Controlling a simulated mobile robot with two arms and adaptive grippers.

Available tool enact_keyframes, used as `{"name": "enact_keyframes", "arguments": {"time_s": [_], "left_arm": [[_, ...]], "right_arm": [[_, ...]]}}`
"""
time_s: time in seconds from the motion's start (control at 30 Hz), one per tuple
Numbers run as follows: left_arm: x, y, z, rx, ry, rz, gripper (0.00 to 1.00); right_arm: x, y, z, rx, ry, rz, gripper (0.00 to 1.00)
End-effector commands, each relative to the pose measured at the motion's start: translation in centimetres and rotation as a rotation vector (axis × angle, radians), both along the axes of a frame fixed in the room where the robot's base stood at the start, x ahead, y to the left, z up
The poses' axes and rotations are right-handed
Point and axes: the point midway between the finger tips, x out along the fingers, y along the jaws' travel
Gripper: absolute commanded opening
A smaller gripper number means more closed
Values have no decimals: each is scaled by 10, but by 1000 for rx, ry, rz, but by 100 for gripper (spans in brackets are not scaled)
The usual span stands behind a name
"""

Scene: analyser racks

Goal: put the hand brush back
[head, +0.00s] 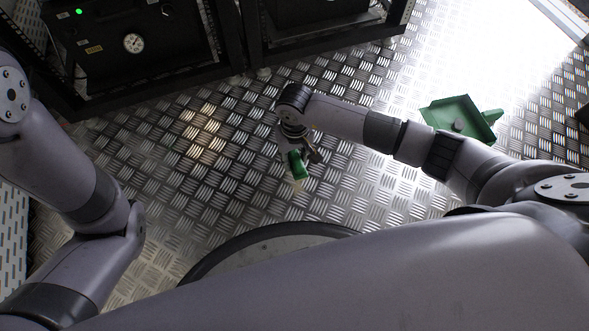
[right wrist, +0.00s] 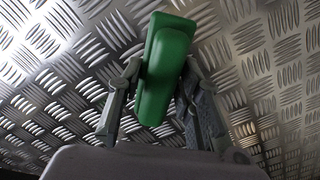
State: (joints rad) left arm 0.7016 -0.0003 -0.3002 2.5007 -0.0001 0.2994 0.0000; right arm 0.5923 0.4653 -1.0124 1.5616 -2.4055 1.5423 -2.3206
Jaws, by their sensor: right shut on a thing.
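The hand brush (head: 297,164) is green, with pale bristles showing at its lower end in the head view. My right gripper (head: 303,155) is shut on it, near the picture's middle, over the metal floor. In the right wrist view the green brush (right wrist: 165,70) sits between the two fingers of the right gripper (right wrist: 158,85), and its bristles are hidden. A green dustpan (head: 447,110) lies on the floor at the right, apart from the brush, with a small dark thing in it. My left arm shows at the left, but its gripper is out of view.
Black racks (head: 235,40) with instruments, one with a gauge and a green light, stand along the top left. The patterned metal floor (head: 185,165) is clear between the racks and my base. Bright glare covers the floor at the upper right.

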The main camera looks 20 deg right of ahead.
Motion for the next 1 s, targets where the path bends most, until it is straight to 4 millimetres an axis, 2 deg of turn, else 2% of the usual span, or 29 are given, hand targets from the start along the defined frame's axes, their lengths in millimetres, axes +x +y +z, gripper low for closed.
{"name": "enact_keyframes", "arguments": {"time_s": [0.17,0.4,0.8,0.83,1.0], "left_arm": [[0,0,-9,0,0,0,40],[0,0,-34,1,-1,0,40],[0,0,-35,1,0,0,40],[0,0,-35,1,1,1,40],[0,0,-34,1,1,1,40]], "right_arm": [[0,1,-13,1,0,1,10],[0,1,-49,1,1,1,10],[0,0,-52,-1,-1,2,10],[0,0,-52,-1,0,1,33],[0,0,-51,-1,0,1,44]]}}
